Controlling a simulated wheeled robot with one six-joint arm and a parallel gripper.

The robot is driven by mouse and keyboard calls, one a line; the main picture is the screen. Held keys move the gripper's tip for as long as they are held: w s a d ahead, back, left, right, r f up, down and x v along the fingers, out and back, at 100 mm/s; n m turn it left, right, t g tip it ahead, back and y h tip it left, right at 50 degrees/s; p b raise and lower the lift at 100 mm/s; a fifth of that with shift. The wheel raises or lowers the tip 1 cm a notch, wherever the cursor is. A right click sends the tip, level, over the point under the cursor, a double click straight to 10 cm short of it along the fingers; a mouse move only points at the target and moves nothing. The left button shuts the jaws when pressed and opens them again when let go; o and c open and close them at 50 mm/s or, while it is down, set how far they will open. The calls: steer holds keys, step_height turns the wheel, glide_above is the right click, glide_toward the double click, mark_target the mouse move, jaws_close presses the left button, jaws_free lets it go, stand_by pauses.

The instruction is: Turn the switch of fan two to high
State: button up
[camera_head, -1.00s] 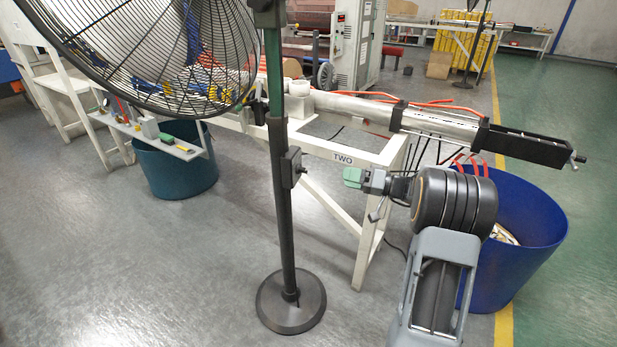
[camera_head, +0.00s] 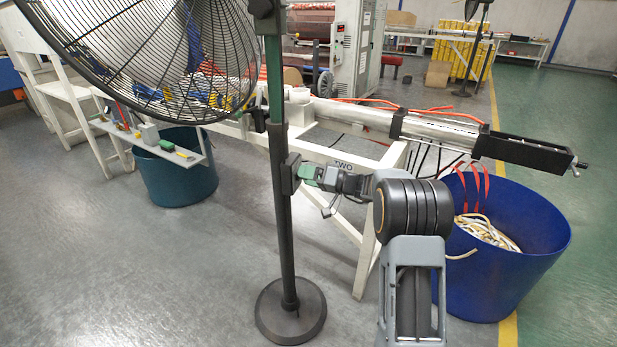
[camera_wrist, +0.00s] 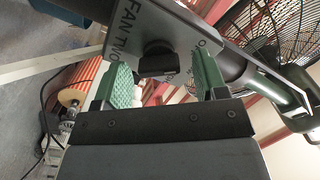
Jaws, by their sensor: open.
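Fan two (camera_head: 150,55) is a black pedestal fan on a dark pole with a round base. Its switch box (camera_head: 290,174) is fixed to the pole. In the wrist view the box face (camera_wrist: 135,28) reads "FAN TWO" and carries a black knob (camera_wrist: 157,58); the knob's setting is hard to read. My gripper (camera_head: 310,174) is at the right side of the box in the head view. In the wrist view the green fingers of my gripper (camera_wrist: 163,82) stand apart, one on each side of the knob, and do not appear to touch it.
A white table frame (camera_head: 365,225) labelled TWO stands behind my arm. A blue bin (camera_head: 520,265) with tape strips is at the right.

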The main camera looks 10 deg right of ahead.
steer(key=c, duration=0.9)
steer(key=shift+m, duration=0.3)
steer(key=shift+f+m+p, duration=0.15)
steer(key=shift+m+p, duration=1.1)
steer(key=shift+m, duration=2.55)
steer(key=shift+f+m+p, duration=0.15)
steer(key=shift+m+p, duration=1.05)
steer(key=shift+m, duration=2.6)
